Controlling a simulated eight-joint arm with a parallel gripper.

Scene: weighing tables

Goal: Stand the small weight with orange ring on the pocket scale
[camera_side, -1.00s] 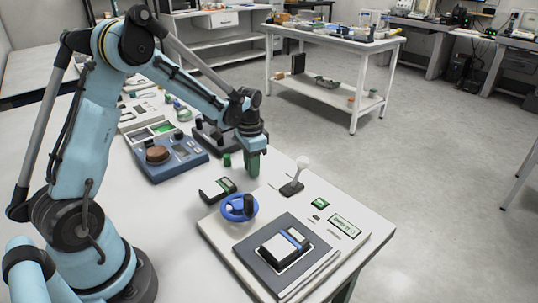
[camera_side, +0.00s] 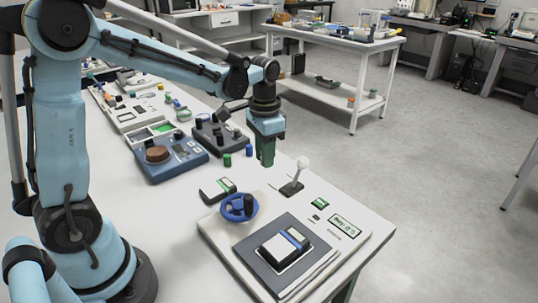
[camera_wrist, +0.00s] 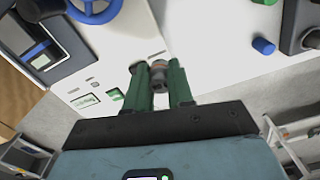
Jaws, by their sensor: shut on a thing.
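My gripper (camera_side: 266,158) has green fingers pointing down above the white table. In the wrist view its fingers (camera_wrist: 158,84) are shut on the small weight with orange ring (camera_wrist: 158,72), a grey piece mostly hidden between them. The side view does not show the weight clearly. A flat black device with a light plate and blue strip (camera_side: 284,246) lies on a dark pad at the front. I cannot tell for certain which is the pocket scale. My gripper is apart from both.
A blue scale with a brown disc (camera_side: 170,154), a green cylinder (camera_side: 227,159) and a blue cylinder (camera_side: 249,150) lie left and behind. The table's right edge is near.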

